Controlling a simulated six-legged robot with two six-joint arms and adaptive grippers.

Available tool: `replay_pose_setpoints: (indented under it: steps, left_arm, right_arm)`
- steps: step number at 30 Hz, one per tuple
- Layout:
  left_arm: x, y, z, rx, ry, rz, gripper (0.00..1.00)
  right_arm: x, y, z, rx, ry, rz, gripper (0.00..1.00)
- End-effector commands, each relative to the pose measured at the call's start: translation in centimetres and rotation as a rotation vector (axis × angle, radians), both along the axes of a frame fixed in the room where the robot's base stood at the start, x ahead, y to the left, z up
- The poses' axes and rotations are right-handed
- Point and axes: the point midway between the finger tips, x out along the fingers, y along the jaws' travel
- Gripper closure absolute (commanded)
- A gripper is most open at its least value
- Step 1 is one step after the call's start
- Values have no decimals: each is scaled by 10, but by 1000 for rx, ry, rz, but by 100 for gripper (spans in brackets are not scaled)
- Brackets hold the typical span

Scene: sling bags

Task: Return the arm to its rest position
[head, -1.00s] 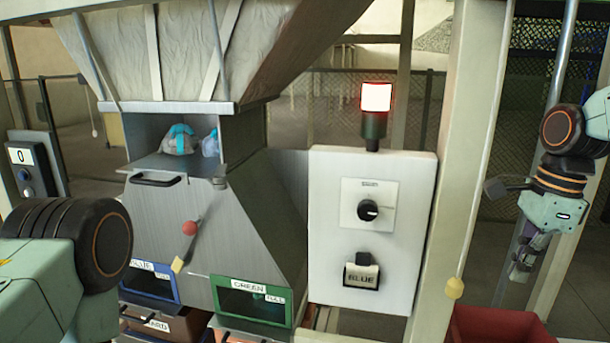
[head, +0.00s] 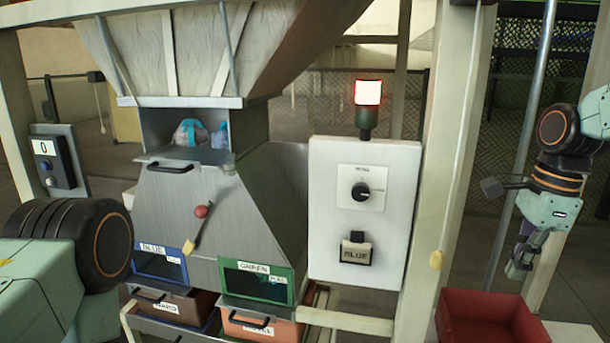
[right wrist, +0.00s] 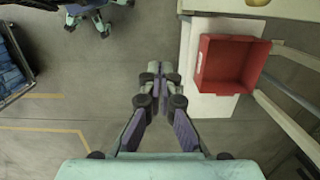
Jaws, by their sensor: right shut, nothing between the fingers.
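My right gripper (head: 526,258) hangs at the right of the head view, pointing down, clear of the machine and the control panel. In the right wrist view its fingers (right wrist: 160,72) are together and empty, above the bare floor. A red bin (right wrist: 232,64) lies to the right of the fingers there. My left arm shows at the lower left of the head view, but its gripper is out of the picture.
The sorting machine (head: 188,208) holds bagged items (head: 190,132) in its upper opening. A white panel (head: 330,220) carries a dial, a BLUE display and a lit red lamp (head: 368,93). The red bin (head: 480,315) stands right of the post (head: 445,170).

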Motion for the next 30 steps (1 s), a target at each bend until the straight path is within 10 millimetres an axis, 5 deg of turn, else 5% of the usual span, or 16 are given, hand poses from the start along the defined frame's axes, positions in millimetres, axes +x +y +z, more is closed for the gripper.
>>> replay_pose_setpoints:
  steps: [8, 17, 23, 30]
  left_arm:
    - [0, 0, 0, 0, -1, 0, 39]
    - [0, 0, -4, 0, -1, 0, 39]
    - [0, 0, -34, 0, -1, 0, 39]
    - [0, 0, -88, 0, 0, 0, 39]
  right_arm:
    - [30, 2, 1, -15, -156, 223, 100]
    - [66, 27, -20, -87, -426, 580, 100]
    - [66, 59, -110, -216, -560, 918, 100]
    - [17, 89, -259, -361, -569, 1273, 100]
